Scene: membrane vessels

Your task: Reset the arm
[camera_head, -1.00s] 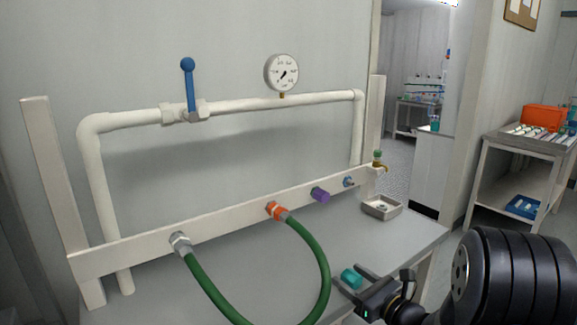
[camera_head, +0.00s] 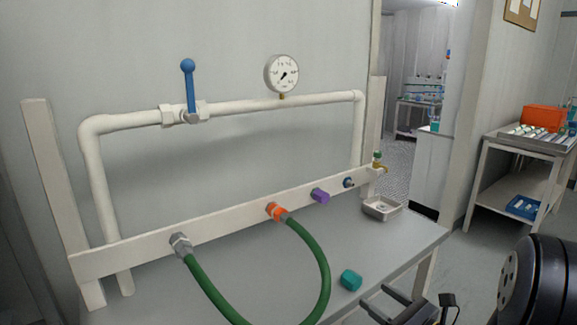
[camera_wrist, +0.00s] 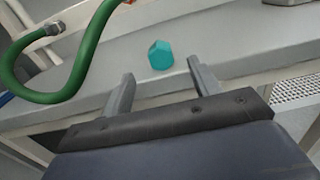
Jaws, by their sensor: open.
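My gripper (camera_head: 391,302) is at the lower right of the head view, past the front edge of the bench. In the wrist view its two fingers (camera_wrist: 160,88) are spread apart with nothing between them. A teal faceted cap (camera_head: 350,280) lies on the bench near its front edge, apart from the fingers. In the wrist view the teal cap (camera_wrist: 160,55) sits beyond the fingertips.
A green hose (camera_head: 322,270) loops over the grey bench (camera_head: 275,245) from fittings on a white rail (camera_head: 145,247). A cart (camera_head: 500,170) is at the right.

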